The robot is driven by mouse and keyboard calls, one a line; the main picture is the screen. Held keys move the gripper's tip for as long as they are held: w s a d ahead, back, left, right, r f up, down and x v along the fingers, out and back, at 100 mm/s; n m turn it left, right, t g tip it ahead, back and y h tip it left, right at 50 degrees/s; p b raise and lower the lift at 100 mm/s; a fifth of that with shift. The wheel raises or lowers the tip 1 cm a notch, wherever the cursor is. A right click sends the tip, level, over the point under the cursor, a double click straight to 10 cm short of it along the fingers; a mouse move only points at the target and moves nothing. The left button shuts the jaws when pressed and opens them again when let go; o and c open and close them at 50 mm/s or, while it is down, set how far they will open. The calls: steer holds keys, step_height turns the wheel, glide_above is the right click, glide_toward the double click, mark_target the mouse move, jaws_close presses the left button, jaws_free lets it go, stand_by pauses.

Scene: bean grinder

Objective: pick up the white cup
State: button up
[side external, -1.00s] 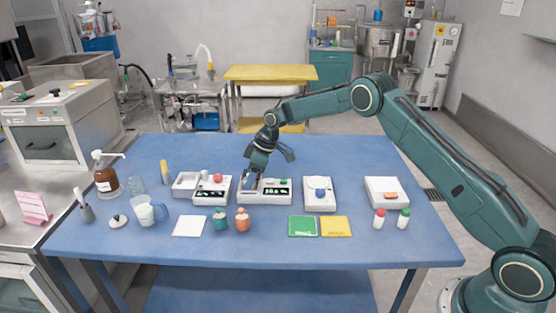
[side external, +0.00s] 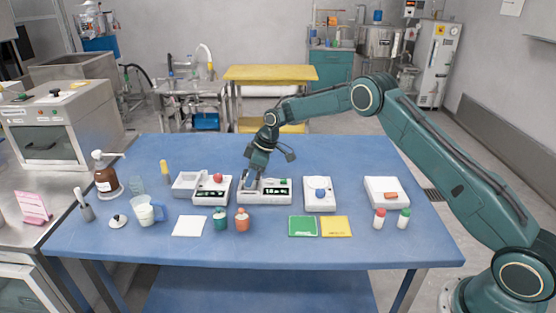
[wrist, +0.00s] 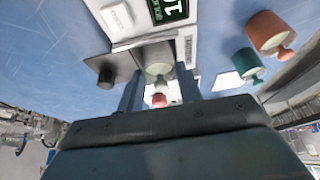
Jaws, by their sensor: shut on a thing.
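My gripper (side external: 249,182) is low over the left end of a white device with a dark display (side external: 265,192), at the middle of the blue table. In the wrist view, the two fingers of my gripper (wrist: 158,82) are closed around a pale, round, cup-like thing (wrist: 158,70), which I take to be the white cup. A small red thing (wrist: 159,100) shows beyond it between the fingers. In the side view the fingers hide the cup, and I cannot tell whether it is clear of the device.
A white device with a red knob (side external: 217,178) stands close left; another with a blue part (side external: 319,194) stands right. A glass mug (side external: 145,211) is at left. The table behind is clear.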

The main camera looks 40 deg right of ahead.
step_height(320, 180, up, 10)
steer(key=shift+f, duration=0.1)
stand_by(0.5)
stand_by(0.5)
steer(key=s+r, duration=0.4)
steer(key=s, duration=0.6)
steer(key=s+d+r, duration=0.1)
steer(key=s+r, duration=0.4)
steer(key=s, duration=0.6)
steer(key=shift+d+r, duration=0.2)
steer(key=shift+r, duration=0.1)
steer(key=shift+s+f, duration=0.1)
step_height(320, 180, down, 16)
steer(key=shift+r, duration=0.2)
